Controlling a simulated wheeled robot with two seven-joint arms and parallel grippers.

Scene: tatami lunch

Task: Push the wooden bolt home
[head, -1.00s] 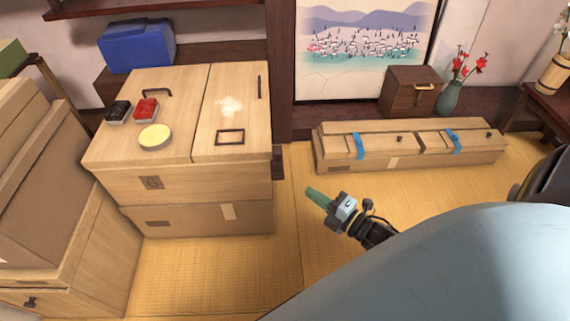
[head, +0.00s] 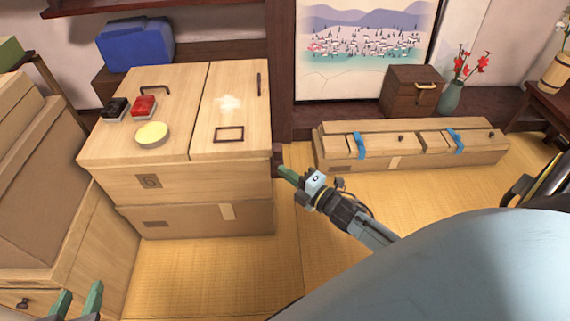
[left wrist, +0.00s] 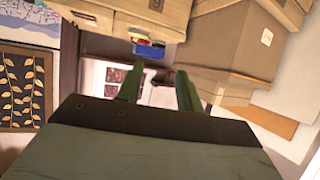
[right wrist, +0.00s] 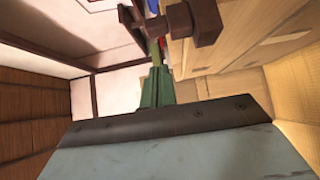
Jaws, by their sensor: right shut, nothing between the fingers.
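The wooden bolt (head: 278,160) is a small dark brown piece sticking out of the right side of the pale wooden chest (head: 232,178). In the right wrist view the bolt (right wrist: 207,22) shows larger, with a blocky end, just beyond my right fingertips. My right gripper (head: 283,170) is shut and empty, close to the bolt's end; I cannot tell whether it touches. Its green fingers show together in the right wrist view (right wrist: 155,78). My left gripper (head: 80,294) is open and empty at the bottom left, well away from the bolt.
On the chest lie a black box (head: 115,107), a red box (head: 143,106) and a round yellow tin (head: 152,134). A long low wooden box (head: 400,156) with blue straps stands to the right. Cardboard boxes (head: 45,165) are at left. Tatami in front is clear.

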